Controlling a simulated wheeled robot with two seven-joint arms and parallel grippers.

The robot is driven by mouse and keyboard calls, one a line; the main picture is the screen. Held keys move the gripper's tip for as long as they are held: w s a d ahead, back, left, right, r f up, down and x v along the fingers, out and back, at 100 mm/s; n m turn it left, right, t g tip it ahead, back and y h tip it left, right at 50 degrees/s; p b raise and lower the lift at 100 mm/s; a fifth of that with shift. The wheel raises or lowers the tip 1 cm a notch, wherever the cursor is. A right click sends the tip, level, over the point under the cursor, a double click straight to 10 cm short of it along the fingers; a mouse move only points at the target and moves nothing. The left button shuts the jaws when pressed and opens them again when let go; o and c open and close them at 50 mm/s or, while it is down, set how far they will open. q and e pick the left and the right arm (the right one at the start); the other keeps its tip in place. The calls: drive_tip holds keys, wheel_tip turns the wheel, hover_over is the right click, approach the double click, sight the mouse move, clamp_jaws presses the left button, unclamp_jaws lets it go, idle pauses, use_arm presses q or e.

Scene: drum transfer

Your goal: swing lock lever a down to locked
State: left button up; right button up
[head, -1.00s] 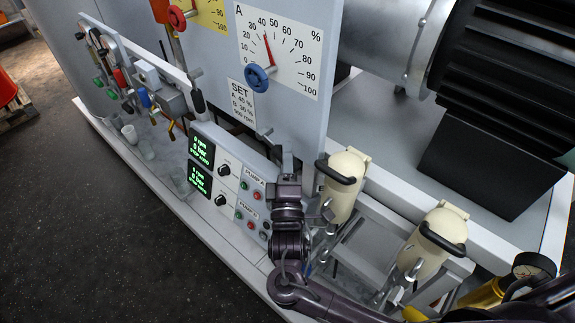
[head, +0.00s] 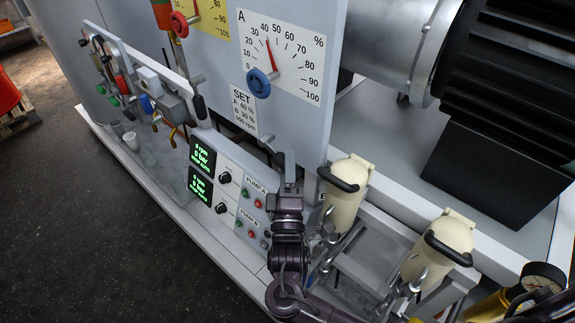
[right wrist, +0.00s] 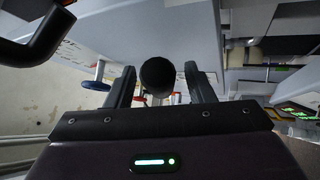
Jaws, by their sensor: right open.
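The lock lever a (head: 268,143) is below the A dial at the panel's lower edge. Its grey stem shows in the head view; its lower part is hidden behind my right gripper (head: 290,168). In the right wrist view my right gripper (right wrist: 160,88) is open, with two dark fingers apart. A round black grip (right wrist: 157,76), seen end-on, shows between the fingers, with gaps at both sides. I cannot tell how deep it lies between them. My left gripper is not in view.
The blue handwheel (head: 258,83) on the A dial (head: 292,62) is above the lever. The control box (head: 228,190) stands just left of my right arm. Two cream canisters (head: 344,193) with black handles are close on the right. A second black-gripped lever (head: 199,106) hangs farther left.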

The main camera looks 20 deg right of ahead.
drive_tip(key=b+v, duration=0.2)
drive_tip(key=v, duration=0.5)
drive_tip(key=shift+s+f, duration=0.1)
drive_tip(key=shift+s, duration=0.1)
